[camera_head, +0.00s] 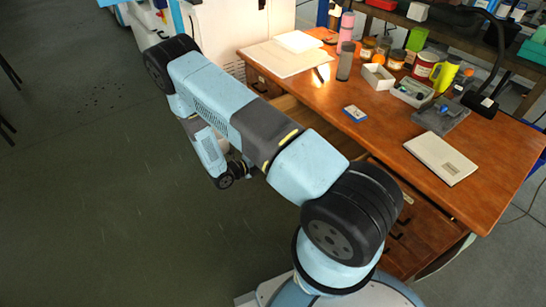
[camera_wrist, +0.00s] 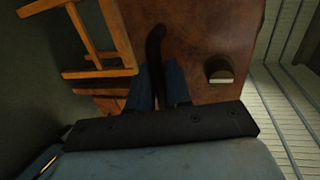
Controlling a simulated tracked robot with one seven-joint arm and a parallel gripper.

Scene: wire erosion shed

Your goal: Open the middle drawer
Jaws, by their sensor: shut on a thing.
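The wooden desk (camera_head: 395,135) stands at the right of the head view. Below its front edge, between the left and right drawer fronts, pale wood (camera_head: 318,124) shows past my arm. It looks like the inside of the middle drawer standing partly out; how far is hidden. In the wrist view a reddish-brown front (camera_wrist: 215,25) carries a dark curved handle (camera_wrist: 154,42). My gripper (camera_wrist: 163,72) is shut on this handle, with its fingers on either side. My arm hides the gripper and handle in the head view.
A left drawer front (camera_head: 262,82) and right drawers (camera_head: 415,228) flank the middle. The desktop holds several jars, a small blue box (camera_head: 355,113) and a pale flat case (camera_head: 444,158). The grey floor (camera_head: 90,200) left of the desk is clear.

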